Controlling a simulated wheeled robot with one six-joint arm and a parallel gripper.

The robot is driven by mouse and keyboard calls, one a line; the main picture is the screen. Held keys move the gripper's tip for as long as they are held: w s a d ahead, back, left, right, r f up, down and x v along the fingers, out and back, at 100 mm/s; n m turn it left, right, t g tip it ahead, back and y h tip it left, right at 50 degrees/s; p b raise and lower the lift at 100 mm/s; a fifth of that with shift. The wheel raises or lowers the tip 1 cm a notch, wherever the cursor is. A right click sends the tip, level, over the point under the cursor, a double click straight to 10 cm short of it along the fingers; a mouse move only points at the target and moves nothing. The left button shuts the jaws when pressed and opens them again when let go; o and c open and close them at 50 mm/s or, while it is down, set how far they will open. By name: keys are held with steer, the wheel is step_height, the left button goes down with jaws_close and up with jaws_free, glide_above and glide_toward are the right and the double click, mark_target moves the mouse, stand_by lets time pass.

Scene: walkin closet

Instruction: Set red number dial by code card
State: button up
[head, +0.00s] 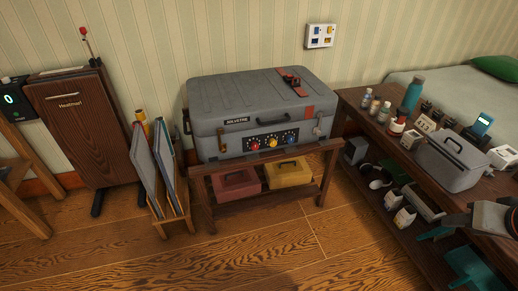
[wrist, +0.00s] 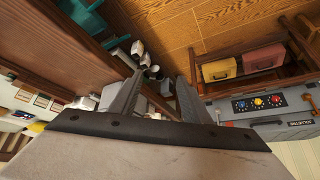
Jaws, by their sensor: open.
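The red number dial (head: 255,144) is the leftmost of three dials on the dark panel of a grey case, beside a yellow dial (head: 271,142) and a blue dial (head: 288,138). The red dial also shows in the wrist view (wrist: 276,99), where the case appears upside down. Its number setting is too small to read. My gripper (wrist: 160,68) is open and empty, apart from the dials, which lie to the right in the wrist view.
The grey case (head: 245,95) stands on a wooden stand with a red box (head: 237,184) and a yellow box (head: 288,172) beneath. A cluttered wooden bench (head: 365,103) is at right. A folder rack (head: 160,165) is at left. The floor in front is clear.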

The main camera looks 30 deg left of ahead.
steer(key=w+a+f+n+t+y, duration=0.2)
steer(key=w+a+f, duration=0.1)
steer(key=w+a, duration=0.85)
steer(key=n+t+y, duration=0.5)
steer(key=n+y, duration=0.2)
steer(key=y, duration=0.2)
glide_toward(255, 148)
steer(key=x, duration=0.9)
steer(key=shift+c, duration=0.3)
steer(key=c, duration=1)
